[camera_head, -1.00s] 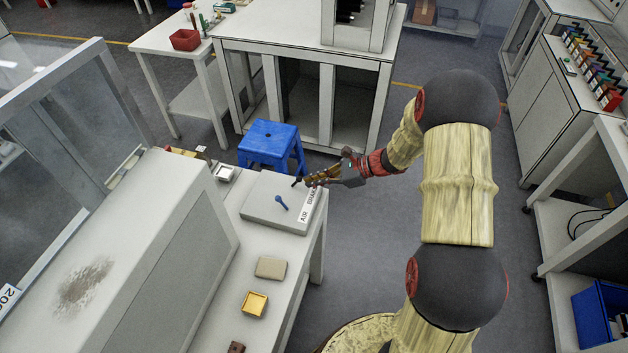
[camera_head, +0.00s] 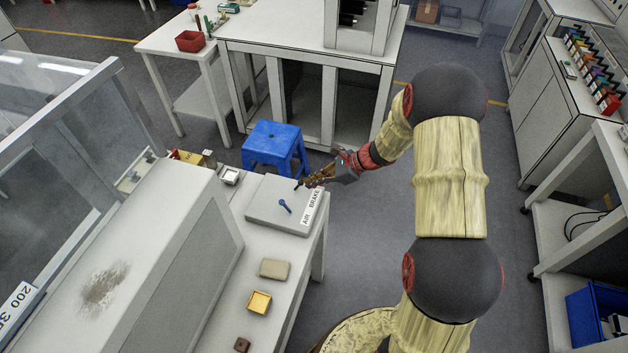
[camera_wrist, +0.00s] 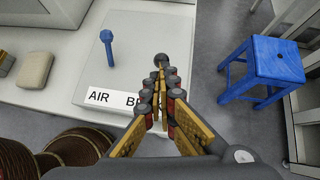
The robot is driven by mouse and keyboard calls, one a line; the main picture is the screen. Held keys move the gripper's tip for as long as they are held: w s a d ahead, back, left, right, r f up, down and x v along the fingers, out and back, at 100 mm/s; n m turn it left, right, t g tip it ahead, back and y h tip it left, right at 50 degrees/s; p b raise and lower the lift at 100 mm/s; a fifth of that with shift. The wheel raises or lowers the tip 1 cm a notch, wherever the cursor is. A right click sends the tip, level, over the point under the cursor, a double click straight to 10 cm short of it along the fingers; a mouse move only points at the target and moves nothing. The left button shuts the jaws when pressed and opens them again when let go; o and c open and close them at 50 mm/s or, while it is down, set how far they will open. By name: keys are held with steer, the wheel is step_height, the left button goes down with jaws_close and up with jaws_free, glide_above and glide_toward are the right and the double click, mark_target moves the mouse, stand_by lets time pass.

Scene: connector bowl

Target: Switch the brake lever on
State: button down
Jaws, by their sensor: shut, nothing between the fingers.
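A grey box labelled "AIR BRAKE" (camera_head: 268,215) sits on the white bench and carries a blue lever (camera_head: 285,206). In the wrist view the blue lever (camera_wrist: 107,46) points toward the label, with its round end away from it. A small dark knob (camera_wrist: 160,59) shows just beyond my fingertips, on or near the box's edge. My gripper (camera_head: 304,183) is shut and empty at the box's right far corner, apart from the blue lever. In the wrist view my gripper (camera_wrist: 160,78) partly covers the label and the box's edge.
A blue stool (camera_head: 272,146) stands on the floor behind the box. A large grey cabinet (camera_head: 150,250) fills the bench's left side. The floor right of the bench is open.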

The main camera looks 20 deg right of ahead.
mark_target(300, 181)
steer(key=shift+w+a+r+h+p, duration=0.1)
steer(key=shift+a+r+h+p, duration=0.3)
steer(key=shift+p, duration=0.65)
steer(key=a+r+g+h+p, duration=0.1)
steer(key=p, duration=0.5)
steer(key=w+a+g+h+p, duration=0.1)
steer(key=h+p, duration=0.1)
steer(key=p, duration=0.4)
steer(key=shift+w+r+g, duration=0.3)
steer(key=shift+r+g, duration=0.05)
steer(key=shift+g, duration=0.05)
steer(key=h+p, duration=0.1)
steer(key=p, duration=0.2)
steer(key=shift+w+a+g, duration=0.3)
steer(key=shift+a+g, duration=0.05)
steer(key=shift+g, duration=0.05)
steer(key=shift+w+a+r+p, duration=0.1)
steer(key=shift+w+a+p, duration=0.25)
steer(key=shift+p, duration=0.55)
steer(key=shift+r, duration=0.15)
steer(key=shift+r+p, duration=0.6)
steer(key=shift+r, duration=0.1)
steer(key=shift+d, duration=0.1)
